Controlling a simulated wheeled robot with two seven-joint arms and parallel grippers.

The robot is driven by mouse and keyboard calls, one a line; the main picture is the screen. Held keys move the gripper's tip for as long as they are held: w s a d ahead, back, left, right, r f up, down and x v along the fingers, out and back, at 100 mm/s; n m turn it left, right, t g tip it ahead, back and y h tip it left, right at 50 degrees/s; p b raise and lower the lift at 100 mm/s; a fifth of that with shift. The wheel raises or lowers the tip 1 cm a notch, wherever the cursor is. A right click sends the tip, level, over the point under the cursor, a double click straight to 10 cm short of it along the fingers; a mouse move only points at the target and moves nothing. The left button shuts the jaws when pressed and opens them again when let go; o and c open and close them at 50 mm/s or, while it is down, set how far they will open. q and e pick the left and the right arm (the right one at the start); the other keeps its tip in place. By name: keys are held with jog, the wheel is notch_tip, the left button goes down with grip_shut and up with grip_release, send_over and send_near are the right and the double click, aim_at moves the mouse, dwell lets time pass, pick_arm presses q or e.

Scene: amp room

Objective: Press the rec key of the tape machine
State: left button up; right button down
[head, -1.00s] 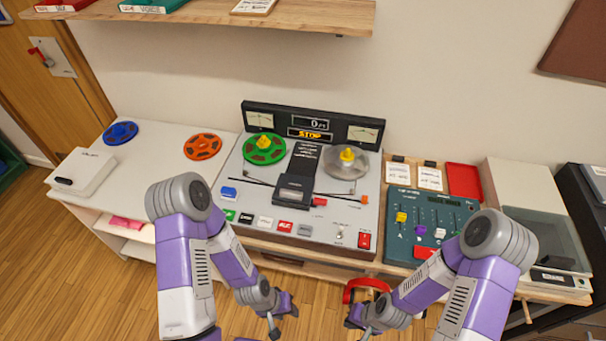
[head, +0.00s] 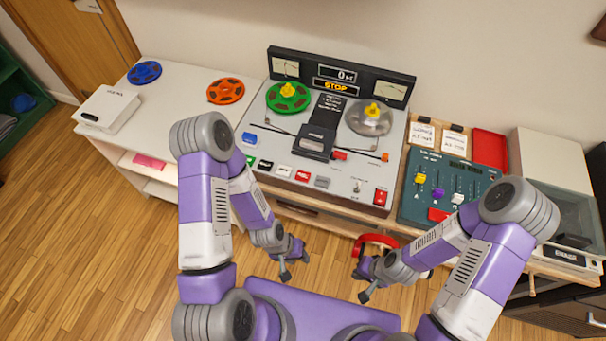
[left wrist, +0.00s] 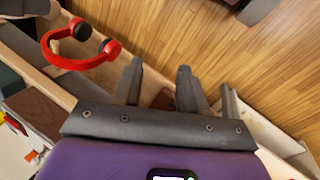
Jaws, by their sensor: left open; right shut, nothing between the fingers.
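The tape machine (head: 340,175) stands on the bench, with a green reel, a clear reel and a display reading STOP. Along its front edge lies a row of keys: green, black, white, red and grey. The red key (head: 303,174) appears to be the rec key; its lettering is too small to read. My left gripper (head: 292,264) is below and in front of the key row, apart from it. Its two fingers stand open and empty in the left wrist view (left wrist: 158,85). My right gripper (head: 361,283) is shut and empty, further right, in front of the bench.
Red headphones (head: 376,243) hang at the bench front near my right gripper, and also show in the left wrist view (left wrist: 80,52). A mixer (head: 440,205) sits right of the machine. Wooden floor lies in front.

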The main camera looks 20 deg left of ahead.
pick_arm(q)
grip_shut()
dwell(1.6)
